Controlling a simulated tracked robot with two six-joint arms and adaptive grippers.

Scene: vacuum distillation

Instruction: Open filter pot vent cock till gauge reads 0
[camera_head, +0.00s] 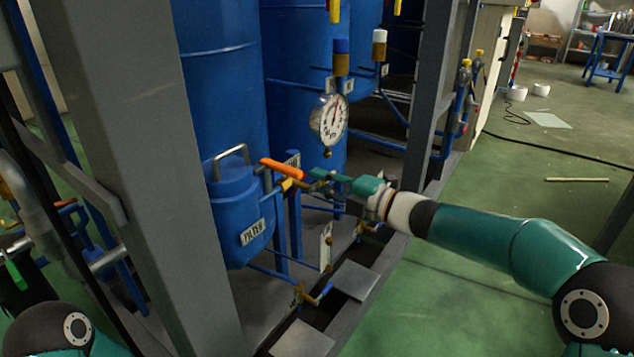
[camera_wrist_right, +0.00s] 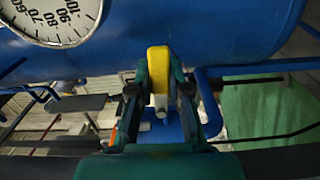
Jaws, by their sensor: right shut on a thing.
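The blue filter pot (camera_head: 236,205) stands in a grey steel frame and carries a white label. The round white gauge (camera_head: 330,118) is above right of it. Its needle points roughly upward, but the reading is too small to tell. Part of the gauge dial (camera_wrist_right: 55,15) shows at the top left of the wrist view, without a visible needle. My right gripper (camera_head: 318,178) reaches in from the right beside the pot. In the wrist view, its fingers (camera_wrist_right: 158,95) are shut on a yellow cock handle (camera_wrist_right: 158,70). My left gripper is out of view.
An orange lever (camera_head: 282,169) sits close to my right gripper. A grey post (camera_head: 130,150) and another upright (camera_head: 432,90) flank the pot. Blue pipes and small valves run below. Green floor (camera_head: 520,190) is open at right.

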